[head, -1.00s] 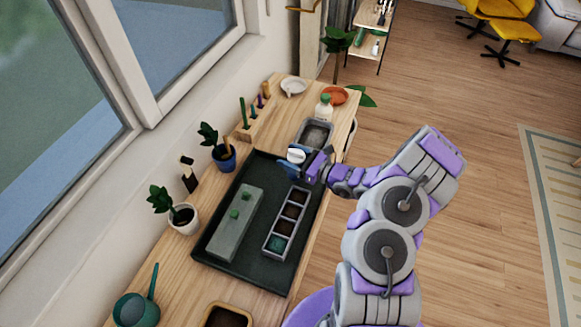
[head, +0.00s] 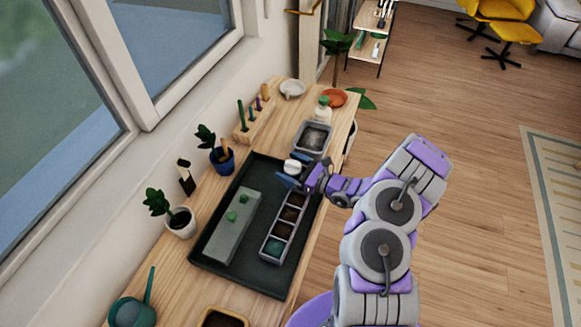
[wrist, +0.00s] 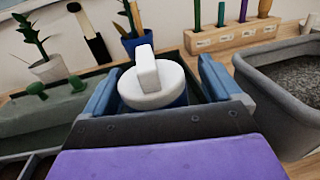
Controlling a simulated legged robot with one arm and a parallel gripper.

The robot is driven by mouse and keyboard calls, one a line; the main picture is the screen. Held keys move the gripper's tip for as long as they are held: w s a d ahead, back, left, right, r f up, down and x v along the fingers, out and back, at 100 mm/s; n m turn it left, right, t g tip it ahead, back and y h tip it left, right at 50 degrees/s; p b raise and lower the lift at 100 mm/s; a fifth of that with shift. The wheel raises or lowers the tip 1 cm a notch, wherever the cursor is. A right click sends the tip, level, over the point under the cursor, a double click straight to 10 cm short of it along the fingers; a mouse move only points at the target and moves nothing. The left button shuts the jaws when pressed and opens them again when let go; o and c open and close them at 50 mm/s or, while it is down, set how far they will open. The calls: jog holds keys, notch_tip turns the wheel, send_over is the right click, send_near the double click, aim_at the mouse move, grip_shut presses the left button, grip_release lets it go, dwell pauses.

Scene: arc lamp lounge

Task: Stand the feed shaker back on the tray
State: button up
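The feed shaker (head: 292,166) has a white lid with a raised white block. In the wrist view, the shaker (wrist: 153,86) looks upright, with a little of its dark blue body showing below the lid. My gripper (head: 297,174) is at the far right part of the dark tray (head: 211,251). Its blue fingers (wrist: 158,92) stand on either side of the shaker, spread wider than the lid, with a gap visible on the right. The shaker's base is hidden, so its contact with the tray cannot be seen.
On the tray are a grey-green block (head: 228,233) with green knobs and a seedling strip (head: 266,246). A grey soil bin (head: 326,137) stands just beyond my gripper. A wooden tool rack (head: 241,134) and potted plants (head: 181,223) line the window side.

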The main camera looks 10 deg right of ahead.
jog(key=shift+a, duration=0.4)
jog(key=p+v, duration=0.2)
jog(key=v, duration=0.9)
jog(key=shift+w+d+r+p, duration=0.15)
jog(key=shift+w+p, duration=0.05)
jog(key=shift+p, duration=0.15)
jog(key=shift+s+d, duration=0.25)
jog(key=shift+s, duration=0.2)
jog(key=s+a+r+n+g+y, duration=0.2)
jog(key=s+a+r+n+g, duration=0.1)
jog(key=a+r+n+g, duration=0.45)
jog(key=s+a+r+n+g+y, duration=0.1)
jog(key=s+a+r+n+g, duration=0.4)
jog(key=a+r, duration=0.4)
jog(key=s+a+r+n+g+h, duration=0.45)
jog(key=s+r+n, duration=0.3)
jog(key=s, duration=0.25)
jog(key=s+d+r+n+t+h, duration=0.3)
jog(key=s+d+n+h, duration=0.3)
jog(key=s+d+h, duration=0.5)
jog(key=s+d, duration=0.1)
jog(key=s, duration=0.3)
jog(key=shift+s+n+h, duration=0.2)
jog(key=shift+n+h, duration=0.1)
jog(key=shift+h, duration=0.05)
